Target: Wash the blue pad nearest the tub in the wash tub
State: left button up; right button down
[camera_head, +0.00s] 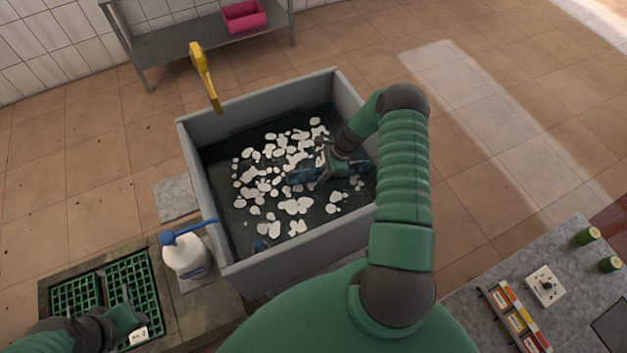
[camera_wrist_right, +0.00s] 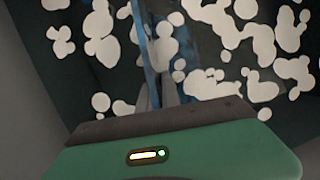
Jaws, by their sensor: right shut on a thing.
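The grey wash tub (camera_head: 300,262) holds dark water with white foam patches floating on it. My right gripper (camera_head: 328,172) reaches down into the tub and is shut on a blue pad (camera_head: 303,176). The pad sticks out on both sides of the fingers, low at the water among the foam. In the right wrist view the pad (camera_wrist_right: 151,62) shows as a thin blue, edge-on shape at the fingers (camera_wrist_right: 170,95), partly hidden by foam. My left gripper (camera_head: 128,312) is at the lower left over a green grid; its finger gap is unclear.
A white bottle with a blue pump (camera_head: 186,256) stands against the tub's left side. A yellow tap-like piece (camera_head: 203,75) rises at the tub's back edge. A green grid (camera_head: 75,293) lies lower left. A grey table (camera_head: 475,300) with small items is at right. Open tiled floor lies beyond.

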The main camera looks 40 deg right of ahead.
jog(key=w+a+p, duration=0.2)
jog(key=a, duration=0.5)
jog(key=d, duration=0.2)
jog(key=s+d+b, duration=0.1)
jog(key=d, duration=0.1)
jog(key=d+b, duration=0.1)
jog(key=d, duration=0.1)
jog(key=shift+s+d+f, duration=0.1)
jog(key=shift+s, duration=0.3)
jog(key=shift+s+d, duration=0.15)
jog(key=shift+d, duration=0.25)
jog(key=shift+a+r, duration=0.2)
jog(key=shift+a, duration=0.15)
jog(key=w+a+p, duration=0.1)
jog(key=w+a, duration=0.1)
jog(key=a, duration=0.4)
jog(key=d, duration=0.2)
jog(key=s+d+b, duration=0.1)
jog(key=d, duration=0.1)
jog(key=s+d+b, duration=0.1)
jog(key=d, duration=0.1)
jog(key=shift+d+f, duration=0.15)
jog(key=shift+d, duration=0.2)
jog(key=shift+a, duration=0.2)
jog(key=w+a+p, duration=0.1)
jog(key=w+a, duration=0.1)
jog(key=a, duration=0.4)
jog(key=shift+a+p, duration=0.2)
jog(key=shift+p, duration=0.1)
